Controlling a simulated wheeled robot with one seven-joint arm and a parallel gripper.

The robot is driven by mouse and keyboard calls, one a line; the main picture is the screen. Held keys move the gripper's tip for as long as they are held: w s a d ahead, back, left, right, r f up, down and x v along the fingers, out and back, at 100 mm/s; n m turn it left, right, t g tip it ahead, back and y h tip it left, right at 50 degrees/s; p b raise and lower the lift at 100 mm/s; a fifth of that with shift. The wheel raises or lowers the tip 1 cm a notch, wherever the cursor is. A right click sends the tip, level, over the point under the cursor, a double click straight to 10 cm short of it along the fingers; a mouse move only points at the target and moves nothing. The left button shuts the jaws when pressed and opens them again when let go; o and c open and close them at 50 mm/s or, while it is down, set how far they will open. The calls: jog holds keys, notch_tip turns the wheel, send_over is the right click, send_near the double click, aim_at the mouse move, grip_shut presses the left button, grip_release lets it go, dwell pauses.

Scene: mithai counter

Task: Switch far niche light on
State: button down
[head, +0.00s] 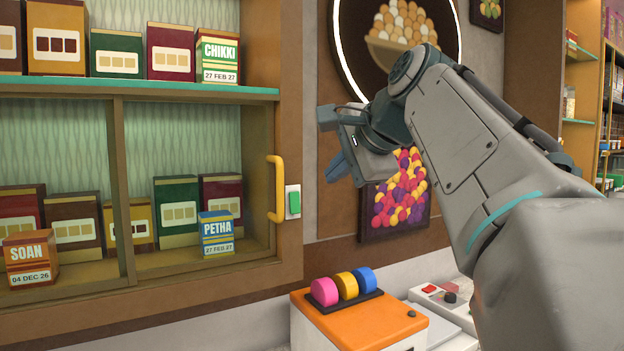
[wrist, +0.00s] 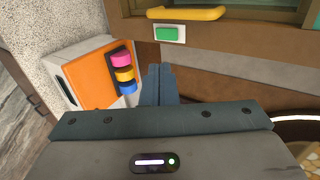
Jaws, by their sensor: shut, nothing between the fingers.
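A green rocker switch (head: 295,203) on a white plate is fixed to the wooden post just right of the shelf niche (head: 185,262). In the wrist view the switch (wrist: 168,33) lies ahead of the fingertips and slightly right of them. My gripper (head: 336,168) is shut and empty, held in the air right of the switch and above its level in the head view. Its closed blue fingers (wrist: 157,72) show in the wrist view, apart from the switch. I cannot tell from the rocker's tilt whether it is on or off.
A yellow handle (head: 276,189) stands close left of the switch. Below is an orange-topped box (head: 350,326) with pink, yellow and blue discs. Boxes labelled PETHA (head: 217,233), SOAN (head: 30,259) and CHIKKI (head: 218,56) stand on the shelves. A candy picture (head: 401,200) hangs behind my gripper.

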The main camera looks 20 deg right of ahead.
jog(key=shift+p, duration=0.65)
jog(key=shift+s+d+f+p, duration=0.1)
jog(key=shift+s+f+p, duration=0.05)
jog(key=shift+f+p, duration=0.6)
jog(key=p, duration=0.2)
send_near(296, 212)
notch_tip(296, 212, down, 2)
jog(key=w, duration=0.2)
jog(key=w+a+p, duration=0.1)
jog(key=w+f, duration=0.1)
jog(key=w, duration=0.1)
jog(key=shift+w+a, duration=0.1)
jog(key=shift+a, duration=0.1)
jog(key=shift+f, duration=0.1)
jog(key=shift+f, duration=0.1)
